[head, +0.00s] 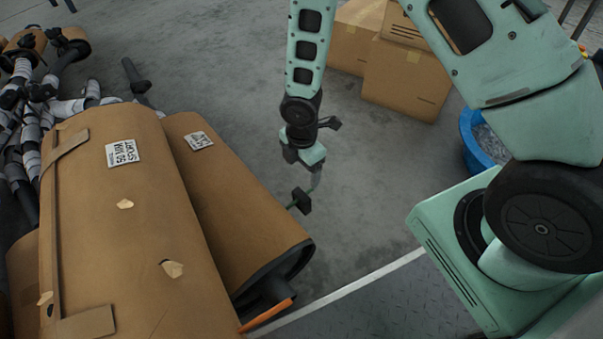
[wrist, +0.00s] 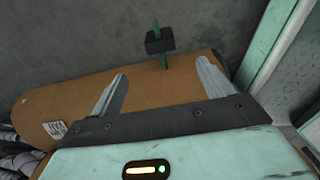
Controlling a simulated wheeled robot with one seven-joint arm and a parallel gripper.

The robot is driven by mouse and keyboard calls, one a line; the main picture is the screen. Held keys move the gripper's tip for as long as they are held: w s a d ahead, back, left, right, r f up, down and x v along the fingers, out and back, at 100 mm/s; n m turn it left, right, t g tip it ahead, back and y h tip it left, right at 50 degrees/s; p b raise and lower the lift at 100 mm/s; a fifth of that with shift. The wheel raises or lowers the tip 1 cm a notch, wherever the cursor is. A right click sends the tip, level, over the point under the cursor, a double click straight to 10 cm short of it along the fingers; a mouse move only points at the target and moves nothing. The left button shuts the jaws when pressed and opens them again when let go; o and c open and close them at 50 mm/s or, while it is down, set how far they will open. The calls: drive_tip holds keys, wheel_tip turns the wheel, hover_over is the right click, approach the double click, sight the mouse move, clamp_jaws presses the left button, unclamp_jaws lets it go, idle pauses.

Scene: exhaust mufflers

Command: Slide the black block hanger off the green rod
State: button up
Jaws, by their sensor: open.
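The black block hanger (head: 301,201) sits on the thin green rod (head: 291,206) beside the wrapped muffler's right side in the head view. In the wrist view the black block (wrist: 160,41) is around the green rod (wrist: 156,24), with rod showing on both sides of it. My gripper (head: 317,174) is above and close to the block in the head view. In the wrist view my gripper (wrist: 162,68) has its two fingers spread, with nothing held between them. The block lies beyond the fingertips, roughly centred between them. The rod's attached end is hard to make out.
Two large brown-wrapped mufflers (head: 130,220) (head: 225,190) fill the left; an orange rod (head: 266,315) sticks out at the lower end. More pipes (head: 40,110) pile at far left. Cardboard boxes (head: 405,85) and a blue tub (head: 475,145) stand behind. Grey floor between is clear.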

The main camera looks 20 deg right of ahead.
sight(302, 201)
wheel_tip(302, 201, down, 17)
drive_tip(key=b, duration=0.9)
drive_tip(key=c, duration=1.1)
drive_tip(key=shift+r, duration=0.15)
drive_tip(key=shift+w+d+p, duration=0.4)
drive_tip(key=shift+d+p, duration=0.15)
drive_tip(key=shift+d, duration=0.9)
drive_tip(key=shift+w+d+p, duration=0.4)
drive_tip(key=shift+d+p, duration=0.1)
drive_tip(key=shift+d, duration=0.9)
drive_tip(key=shift+w+d+p, duration=0.4)
drive_tip(key=shift+d+p, duration=0.15)
drive_tip(key=shift+d, duration=0.9)
